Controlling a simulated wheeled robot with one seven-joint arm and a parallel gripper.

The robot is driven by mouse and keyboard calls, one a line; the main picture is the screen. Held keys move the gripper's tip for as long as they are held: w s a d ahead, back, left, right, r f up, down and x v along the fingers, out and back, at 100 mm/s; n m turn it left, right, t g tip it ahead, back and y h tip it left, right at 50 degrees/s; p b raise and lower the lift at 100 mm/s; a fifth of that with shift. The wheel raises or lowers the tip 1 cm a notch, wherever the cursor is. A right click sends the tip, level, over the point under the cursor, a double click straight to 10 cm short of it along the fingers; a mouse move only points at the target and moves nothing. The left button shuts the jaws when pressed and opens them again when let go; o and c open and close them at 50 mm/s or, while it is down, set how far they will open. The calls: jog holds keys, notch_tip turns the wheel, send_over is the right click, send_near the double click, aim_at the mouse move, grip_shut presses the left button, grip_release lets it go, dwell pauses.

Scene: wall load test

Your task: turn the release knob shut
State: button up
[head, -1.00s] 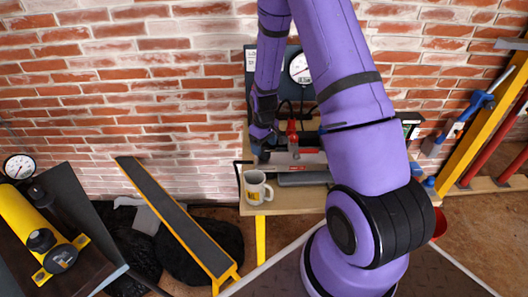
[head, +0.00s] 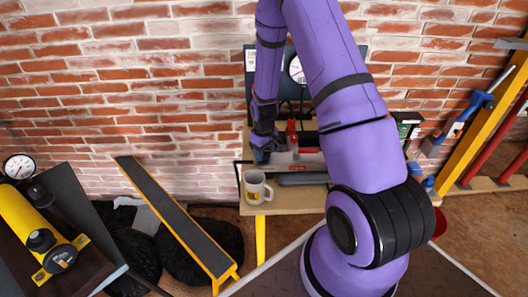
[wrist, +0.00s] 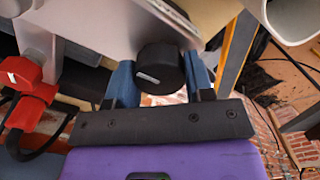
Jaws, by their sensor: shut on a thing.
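The release knob (wrist: 159,70) is a round black knob with a pale mark on its face. In the wrist view it sits between the two blue fingers of my gripper (wrist: 158,82), which is shut on it. The knob is on the side of a grey metal body (wrist: 105,25). In the head view my gripper (head: 263,148) is at the left end of the grey and red pump (head: 308,160) on the wooden bench. The knob is hidden there.
A white mug (head: 256,188) stands at the bench's front left corner, close to my gripper. A red hose coupling (wrist: 28,95) with a black hose is at the left of the wrist view. A gauge (head: 297,68) stands behind the pump. A yellow-edged ramp (head: 180,220) leans at left.

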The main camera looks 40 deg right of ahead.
jog(key=shift+m, duration=0.3)
jog(key=m, duration=0.3)
jog(key=shift+m, duration=0.3)
jog(key=m, duration=0.4)
jog(key=shift+m, duration=0.3)
jog(key=m, duration=0.4)
jog(key=shift+m, duration=2.5)
jog(key=o, duration=0.9)
jog(key=shift+o, duration=0.2)
